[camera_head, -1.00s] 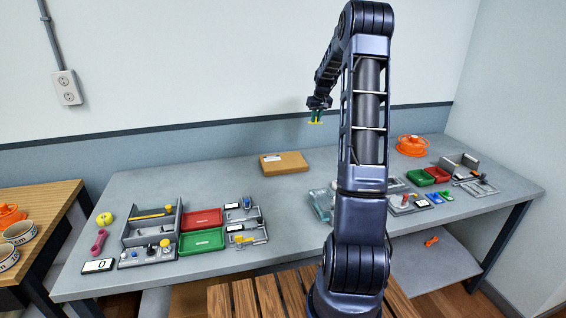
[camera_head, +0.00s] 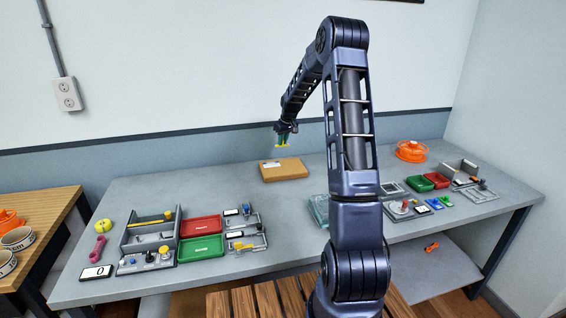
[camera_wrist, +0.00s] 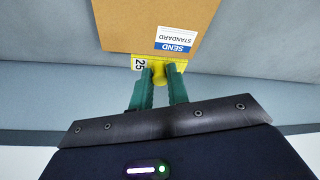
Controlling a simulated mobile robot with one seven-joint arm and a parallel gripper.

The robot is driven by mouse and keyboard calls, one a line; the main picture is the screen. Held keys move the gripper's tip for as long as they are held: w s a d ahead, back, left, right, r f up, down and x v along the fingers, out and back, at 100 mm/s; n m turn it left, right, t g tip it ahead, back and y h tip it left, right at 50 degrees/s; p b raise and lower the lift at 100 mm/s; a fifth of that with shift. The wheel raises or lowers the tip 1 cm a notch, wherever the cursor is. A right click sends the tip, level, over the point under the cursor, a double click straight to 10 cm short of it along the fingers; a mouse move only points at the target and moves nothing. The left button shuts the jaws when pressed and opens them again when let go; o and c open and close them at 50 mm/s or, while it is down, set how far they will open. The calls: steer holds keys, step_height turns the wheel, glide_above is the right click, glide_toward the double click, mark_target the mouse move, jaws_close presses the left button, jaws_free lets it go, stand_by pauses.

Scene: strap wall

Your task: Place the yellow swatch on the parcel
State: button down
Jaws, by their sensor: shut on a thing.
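My gripper (camera_head: 283,142) hangs above the back of the grey table. Its green fingers are shut on the yellow swatch (camera_head: 282,147). In the wrist view the fingers (camera_wrist: 160,85) pinch a yellow knob on the swatch (camera_wrist: 174,61), a flat yellow piece marked 25. The parcel (camera_head: 284,172) is a brown box lying flat at the back middle of the table. It also shows in the wrist view (camera_wrist: 125,25), with a blue and white label reading SEND STANDARD. The swatch is held above the table beside the parcel's label edge, apart from it in the head view.
Red (camera_head: 201,224) and green (camera_head: 201,249) trays, a grey rack (camera_head: 134,238) and small fixtures stand at the left. A clear tray (camera_head: 319,209) is right of the parcel. An orange reel (camera_head: 411,151) is at the back right. The tabletop around the parcel is clear.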

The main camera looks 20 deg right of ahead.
mark_target(282, 166)
step_height(282, 166, down, 11)
steer(key=shift+f, duration=0.2)
stand_by(0.4)
steer(key=shift+f, duration=0.1)
steer(key=c, duration=1.4)
jaws_free()
steer(key=shift+o, duration=0.2)
